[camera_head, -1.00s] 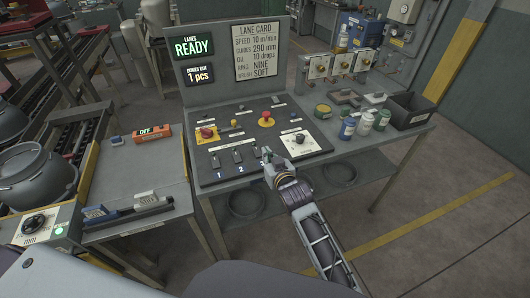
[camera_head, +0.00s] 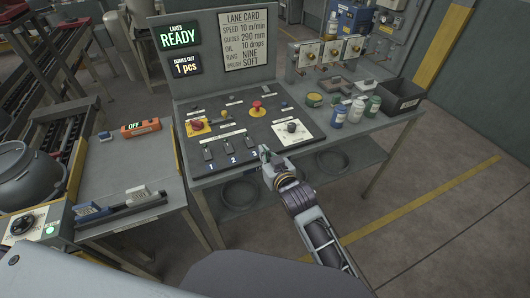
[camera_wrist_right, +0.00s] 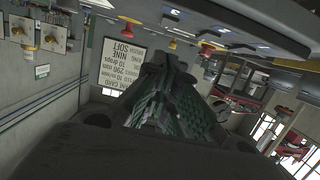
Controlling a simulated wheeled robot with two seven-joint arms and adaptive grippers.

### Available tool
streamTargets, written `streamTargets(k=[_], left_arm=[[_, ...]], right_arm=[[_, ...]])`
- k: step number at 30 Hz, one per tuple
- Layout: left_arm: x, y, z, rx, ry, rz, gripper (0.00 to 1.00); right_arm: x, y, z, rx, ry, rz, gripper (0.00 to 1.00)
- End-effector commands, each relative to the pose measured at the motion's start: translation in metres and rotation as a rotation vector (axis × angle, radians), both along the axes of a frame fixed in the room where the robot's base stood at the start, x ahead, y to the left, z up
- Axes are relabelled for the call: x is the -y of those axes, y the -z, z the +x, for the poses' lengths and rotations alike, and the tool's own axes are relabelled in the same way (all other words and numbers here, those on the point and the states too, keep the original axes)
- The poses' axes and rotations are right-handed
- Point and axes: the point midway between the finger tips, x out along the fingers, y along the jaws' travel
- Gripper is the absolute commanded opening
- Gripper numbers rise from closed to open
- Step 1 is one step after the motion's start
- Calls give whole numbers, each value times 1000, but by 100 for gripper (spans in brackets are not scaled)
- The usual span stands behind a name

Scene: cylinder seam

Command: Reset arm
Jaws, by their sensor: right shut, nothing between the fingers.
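My right gripper (camera_head: 265,153) is in the middle of the head view, at the front edge of the control panel (camera_head: 268,128), near the switch marked 3. It is shut and empty. In the right wrist view its fingers (camera_wrist_right: 170,92) meet, with green ridged pads and nothing between them. My right arm (camera_head: 302,205) runs from the gripper down to the lower right. Whether the gripper touches the panel or the table edge cannot be told. My left gripper is not in view.
The panel carries a red mushroom button (camera_head: 257,106), a yellow-based red knob (camera_head: 196,125) and a dial (camera_head: 292,128). Small jars (camera_head: 355,110) and a black bin (camera_head: 399,97) stand at right. A side table (camera_head: 130,175) is at left. Floor at lower right is clear.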

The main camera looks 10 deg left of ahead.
Motion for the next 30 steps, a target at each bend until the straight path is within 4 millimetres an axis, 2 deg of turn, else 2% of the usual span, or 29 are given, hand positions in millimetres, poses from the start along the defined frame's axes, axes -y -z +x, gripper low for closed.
streamTargets(k=[8, 14, 17, 23, 30], left_arm=[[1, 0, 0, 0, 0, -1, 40], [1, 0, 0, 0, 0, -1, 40], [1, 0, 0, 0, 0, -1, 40], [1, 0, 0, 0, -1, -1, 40], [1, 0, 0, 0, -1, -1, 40]], right_arm=[[1, 1, 0, -3, 2, 0, 0], [21, 11, -3, -54, 35, -21, 0], [43, 23, -7, -111, 71, -43, 0], [103, 55, -28, -270, 157, -106, 0], [179, 90, -71, -476, 253, -196, 0]])
